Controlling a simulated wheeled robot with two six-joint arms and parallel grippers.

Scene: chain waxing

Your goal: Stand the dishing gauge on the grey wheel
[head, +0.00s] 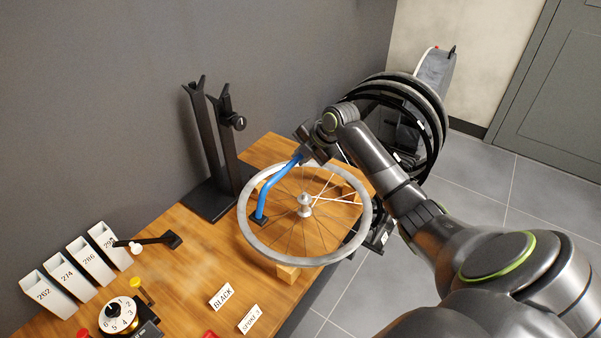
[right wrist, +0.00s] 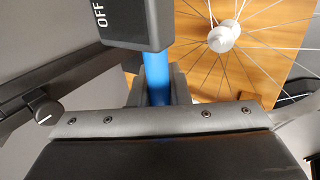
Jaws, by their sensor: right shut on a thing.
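The dishing gauge (head: 268,188) is a blue curved bar with a dark foot at its lower left end. My right gripper (head: 306,156) is shut on its upper end; the blue bar (right wrist: 157,80) also shows between the jaws in the right wrist view, near a black block marked OFF (right wrist: 125,22). The grey wheel (head: 367,215) lies flat above the table, with its pale hub (head: 305,203) in the middle. The gauge is over the wheel's left and far part, its foot just inside the left rim. I cannot tell whether it touches the wheel. My left gripper is not in view.
A black two-post stand (head: 222,165) rises behind the wheel. White numbered bins (head: 85,262), a black tool (head: 155,240) and a dial (head: 118,315) are at left on the wooden table (head: 185,275). Dark wheels (head: 440,100) stand beyond my right arm.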

